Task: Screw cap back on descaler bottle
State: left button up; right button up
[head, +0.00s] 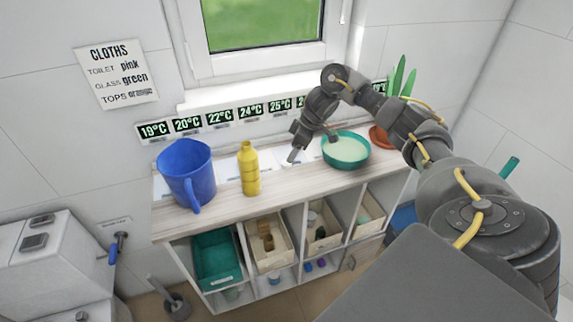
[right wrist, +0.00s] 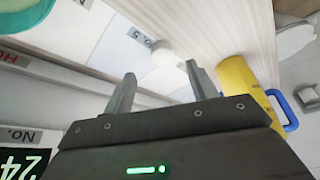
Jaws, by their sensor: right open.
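The yellow bottle (head: 250,172) stands upright on the wooden counter, left of my right gripper. In the right wrist view the bottle (right wrist: 243,85) lies to the right of my fingers. My right gripper (head: 312,146) is open over the counter, between the bottle and the teal bowl. The fingers (right wrist: 160,70) hold nothing. My left gripper is not in view.
A blue jug (head: 187,172) stands left of the bottle. A teal bowl (head: 346,164) with pale contents stands right of my gripper, with a terracotta pot (head: 379,137) behind it. Bins fill the shelves below the counter (head: 214,210). A wall and window sill bound the back.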

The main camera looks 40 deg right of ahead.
aim_at(286, 164)
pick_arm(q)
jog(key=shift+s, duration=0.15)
pick_arm(e)
jog(key=shift+a+f, duration=0.1)
jog(key=shift+f, duration=0.25)
jog(key=x, duration=0.4)
jog(key=shift+a+f, duration=0.15)
jog(key=shift+f, duration=0.05)
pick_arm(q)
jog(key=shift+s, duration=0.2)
pick_arm(e)
jog(key=shift+c, duration=0.2)
jog(key=c, duration=1.1)
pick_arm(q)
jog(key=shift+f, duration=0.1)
pick_arm(e)
jog(key=shift+r, duration=0.15)
